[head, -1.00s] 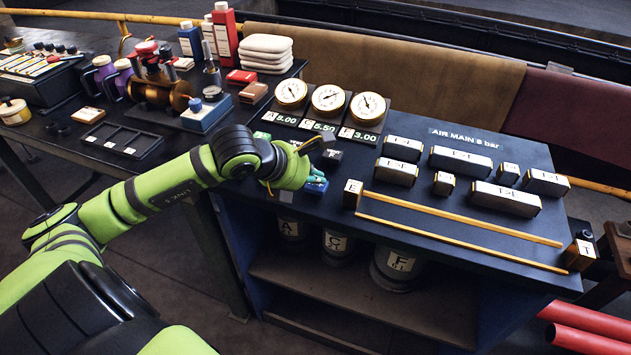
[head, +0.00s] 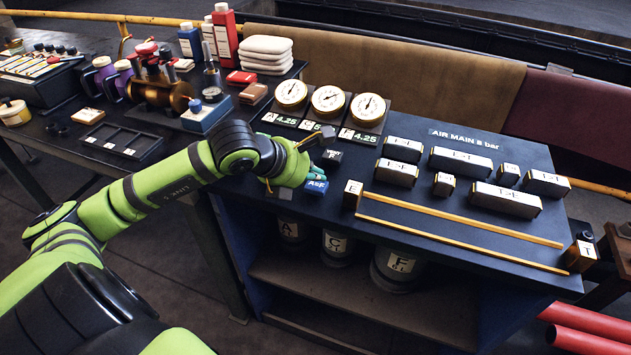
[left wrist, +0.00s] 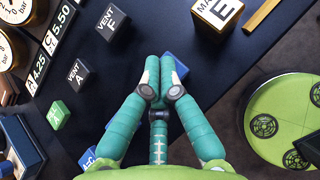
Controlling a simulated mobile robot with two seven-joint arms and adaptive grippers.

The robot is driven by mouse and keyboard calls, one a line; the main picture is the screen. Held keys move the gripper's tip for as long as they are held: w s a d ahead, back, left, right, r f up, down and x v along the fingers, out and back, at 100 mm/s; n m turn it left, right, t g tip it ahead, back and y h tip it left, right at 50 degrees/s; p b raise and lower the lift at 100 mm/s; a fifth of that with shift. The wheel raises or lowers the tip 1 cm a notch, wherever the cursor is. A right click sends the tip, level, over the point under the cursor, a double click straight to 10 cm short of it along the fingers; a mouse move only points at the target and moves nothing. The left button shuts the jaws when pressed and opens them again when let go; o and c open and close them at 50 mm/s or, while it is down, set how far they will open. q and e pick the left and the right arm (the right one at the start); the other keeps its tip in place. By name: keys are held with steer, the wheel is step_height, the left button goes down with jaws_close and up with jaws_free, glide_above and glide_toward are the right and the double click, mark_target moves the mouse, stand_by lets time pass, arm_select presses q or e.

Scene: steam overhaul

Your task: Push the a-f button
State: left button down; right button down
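The blue A-F button (head: 317,187) sits near the front edge of the dark panel, its lettered face showing in the head view. In the left wrist view a blue block (left wrist: 180,68) shows partly behind my fingertips. My left gripper (head: 305,172) is just left of and above the A-F button. In the left wrist view its teal fingers (left wrist: 160,68) meet at the tips with nothing between them. I cannot tell whether they touch the button. My right gripper is in neither view.
Three gauges (head: 328,98) stand behind the gripper; the left and right displays read 4.25, and the middle one shows 5.50 in the wrist view.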

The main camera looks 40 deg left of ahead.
mark_target(314, 187)
arm_select(q)
steer(key=shift+r, duration=0.15)
steer(key=shift+r+p, duration=1.35)
steer(key=shift+r, duration=1.55)
